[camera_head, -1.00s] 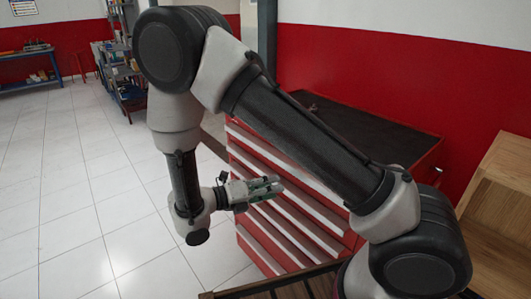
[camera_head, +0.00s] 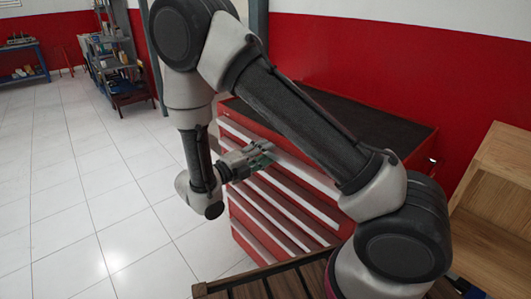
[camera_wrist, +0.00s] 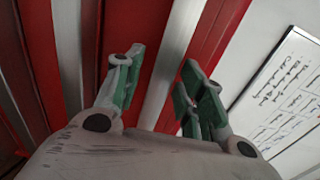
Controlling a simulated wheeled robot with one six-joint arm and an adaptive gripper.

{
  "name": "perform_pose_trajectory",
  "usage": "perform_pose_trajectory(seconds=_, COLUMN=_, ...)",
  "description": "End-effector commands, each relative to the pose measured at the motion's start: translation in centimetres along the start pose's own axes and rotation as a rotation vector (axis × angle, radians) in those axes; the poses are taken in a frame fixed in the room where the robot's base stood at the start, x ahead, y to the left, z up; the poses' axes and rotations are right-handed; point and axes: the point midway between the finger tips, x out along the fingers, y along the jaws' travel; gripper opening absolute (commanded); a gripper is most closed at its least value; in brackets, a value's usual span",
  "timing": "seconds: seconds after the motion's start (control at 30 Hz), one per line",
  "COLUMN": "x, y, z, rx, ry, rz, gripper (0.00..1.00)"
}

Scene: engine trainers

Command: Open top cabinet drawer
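The red tool cabinet (camera_head: 233,183) has a black top and several drawers with long pale handle strips. The top drawer's handle strip (camera_head: 238,131) runs just below the top edge. My gripper (camera_head: 266,153) is at the front of the cabinet, by this top strip, and hides part of it. In the wrist view my gripper (camera_wrist: 158,82) is open, its two green-padded fingers apart. A silver handle strip (camera_wrist: 174,65) passes between them against the red front. I cannot tell whether the fingers touch it. The top drawer looks shut.
A slatted dark wooden surface (camera_head: 295,281) is in the foreground and a wooden shelf unit (camera_head: 490,205) stands at the right. A blue workbench (camera_head: 22,70) and grey shelving (camera_head: 117,68) are far back left. The tiled floor at left is clear. A whiteboard (camera_wrist: 283,95) shows in the wrist view.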

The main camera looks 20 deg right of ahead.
Motion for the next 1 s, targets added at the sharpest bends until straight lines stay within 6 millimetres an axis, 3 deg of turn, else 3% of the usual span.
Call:
perform_pose_trajectory(seconds=0.37, x=0.99, y=0.0, z=-0.01, rx=0.001, ry=0.0, rz=0.001, gripper=0.39)
perform_pose_trajectory(seconds=0.6, x=0.98, y=0.02, z=-0.01, rx=0.001, ry=0.0, rz=0.001, gripper=0.0)
perform_pose_trajectory(seconds=1.0, x=0.55, y=0.22, z=-0.03, rx=0.0, ry=-0.002, rz=0.006, gripper=0.0)
